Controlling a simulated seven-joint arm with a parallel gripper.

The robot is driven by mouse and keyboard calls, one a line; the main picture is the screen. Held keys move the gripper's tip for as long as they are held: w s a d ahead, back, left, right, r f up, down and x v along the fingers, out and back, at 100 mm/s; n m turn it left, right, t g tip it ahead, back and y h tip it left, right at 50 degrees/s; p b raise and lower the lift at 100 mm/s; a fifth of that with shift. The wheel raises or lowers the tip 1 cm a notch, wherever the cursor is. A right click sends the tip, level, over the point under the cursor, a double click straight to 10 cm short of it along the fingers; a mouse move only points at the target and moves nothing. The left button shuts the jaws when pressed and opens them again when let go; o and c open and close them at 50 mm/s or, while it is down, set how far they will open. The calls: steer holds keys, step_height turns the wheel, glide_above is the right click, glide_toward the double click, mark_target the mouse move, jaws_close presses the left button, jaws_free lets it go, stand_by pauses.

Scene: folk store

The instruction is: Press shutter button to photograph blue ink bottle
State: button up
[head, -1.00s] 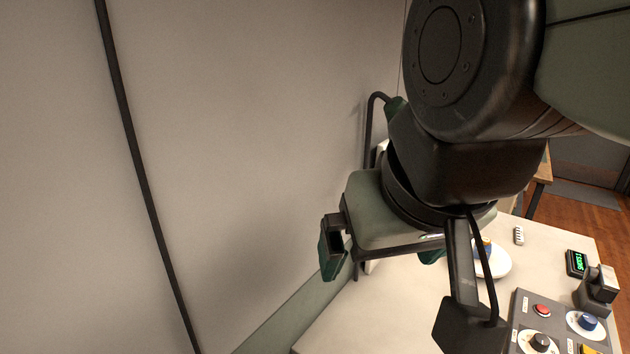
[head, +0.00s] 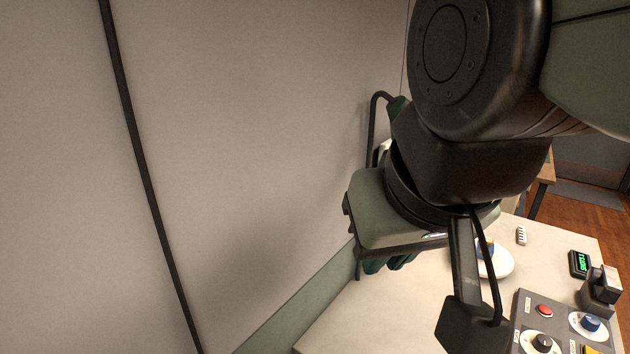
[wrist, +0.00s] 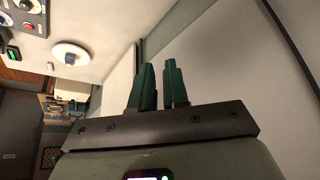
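My gripper (head: 388,264) hangs over the back of the counter by the wall, away from the controls. Its green fingers are close together and empty; the wrist view (wrist: 158,68) shows only a slim gap between them. A grey control panel (head: 530,312) at the lower right carries a red button (head: 545,311), a black knob (head: 542,343), a blue knob (head: 591,323) and a yellow part cut by the frame edge. Their labels are too small to read. A small blue and orange object (wrist: 71,60), perhaps the ink bottle, stands on a white round plate (wrist: 58,49), partly hidden by my arm in the head view.
A black boxy device (head: 601,290) stands behind the panel. A small display with green characters (head: 580,264) and a small white piece (head: 521,236) lie on the pale counter (head: 400,315). The counter's left part is bare. A plain wall (head: 260,150) fills the left.

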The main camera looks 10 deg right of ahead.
jaws_close()
stand_by(1.0)
